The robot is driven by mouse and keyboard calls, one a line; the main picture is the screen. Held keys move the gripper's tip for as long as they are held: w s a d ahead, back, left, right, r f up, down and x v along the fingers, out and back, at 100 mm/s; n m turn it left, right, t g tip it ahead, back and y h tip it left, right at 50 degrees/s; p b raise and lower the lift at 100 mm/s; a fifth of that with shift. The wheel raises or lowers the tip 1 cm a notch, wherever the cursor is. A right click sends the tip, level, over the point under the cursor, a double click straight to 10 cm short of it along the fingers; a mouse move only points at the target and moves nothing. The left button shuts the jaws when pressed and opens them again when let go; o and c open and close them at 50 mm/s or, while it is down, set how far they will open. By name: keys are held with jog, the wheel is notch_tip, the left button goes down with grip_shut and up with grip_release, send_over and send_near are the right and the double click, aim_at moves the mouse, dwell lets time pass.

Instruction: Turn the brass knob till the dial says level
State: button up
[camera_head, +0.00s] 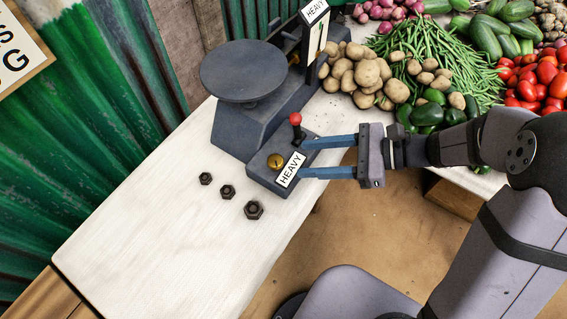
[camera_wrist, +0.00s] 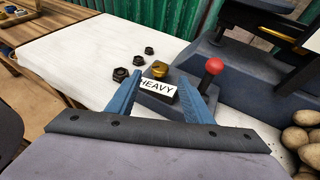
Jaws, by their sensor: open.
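A dark grey balance (camera_head: 232,132) with a round pan (camera_head: 243,71) stands on the white counter. Its upright dial (camera_head: 316,40) carries a HEAVY sign at the top; the needle's reading is too small to tell. The brass knob (camera_head: 275,161) sits on the low control box in front, behind a second HEAVY label (camera_head: 290,170). The knob also shows in the wrist view (camera_wrist: 159,69). A red-topped lever (camera_head: 296,120) stands on the same box. My gripper (camera_head: 302,158) is open, its blue fingers reaching over the box's near edge on either side of the label, apart from the knob.
Several dark hex nuts (camera_head: 228,192) lie on the counter left of the box. Potatoes (camera_head: 363,73), green beans (camera_head: 435,62) and other vegetables crowd the right and back. The counter's front left (camera_head: 150,235) is clear.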

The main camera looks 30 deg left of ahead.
aim_at(277, 161)
jog(key=shift+x, duration=3.65)
jog(key=c, duration=1)
